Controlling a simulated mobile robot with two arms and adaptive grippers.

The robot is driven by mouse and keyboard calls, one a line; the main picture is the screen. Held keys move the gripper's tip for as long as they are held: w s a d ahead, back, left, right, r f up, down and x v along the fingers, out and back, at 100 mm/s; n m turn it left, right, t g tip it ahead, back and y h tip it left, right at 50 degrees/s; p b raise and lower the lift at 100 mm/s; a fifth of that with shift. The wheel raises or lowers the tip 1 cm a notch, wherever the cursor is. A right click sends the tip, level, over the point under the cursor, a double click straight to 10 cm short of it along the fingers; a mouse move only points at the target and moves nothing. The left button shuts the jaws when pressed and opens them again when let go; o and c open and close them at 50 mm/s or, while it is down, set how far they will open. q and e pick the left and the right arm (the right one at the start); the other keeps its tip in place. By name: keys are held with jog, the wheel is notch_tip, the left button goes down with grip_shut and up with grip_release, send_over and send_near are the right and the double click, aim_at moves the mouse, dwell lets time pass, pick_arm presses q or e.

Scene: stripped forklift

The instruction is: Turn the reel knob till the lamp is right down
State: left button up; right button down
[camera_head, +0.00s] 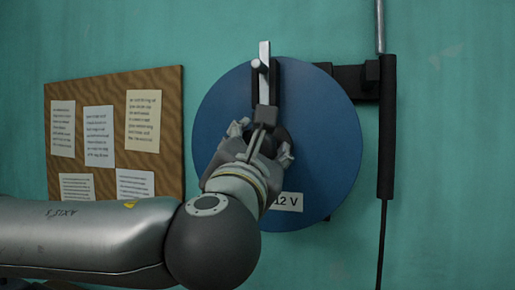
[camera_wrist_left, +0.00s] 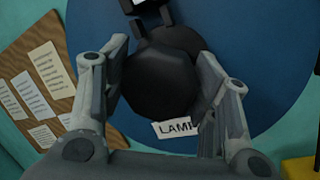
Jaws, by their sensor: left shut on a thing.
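The dark round reel knob (camera_wrist_left: 160,85) is at the reel's middle. My left gripper (camera_head: 262,142) is at the reel's middle with its fingers on either side of the knob, shut on it. In the head view the gripper hides most of the knob. I cannot make out the lamp for certain. My right gripper is not in view.
A black bracket joins the reel to a black upright tube (camera_head: 386,130), with a metal rod above and a dark cable (camera_head: 381,245) hanging below. A pale latch-like piece (camera_head: 264,58) is at the reel's top. A brown board (camera_head: 65,97) with papers hangs left.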

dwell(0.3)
pick_arm(q)
jog(key=o, duration=1)
jog(key=v, duration=1.2)
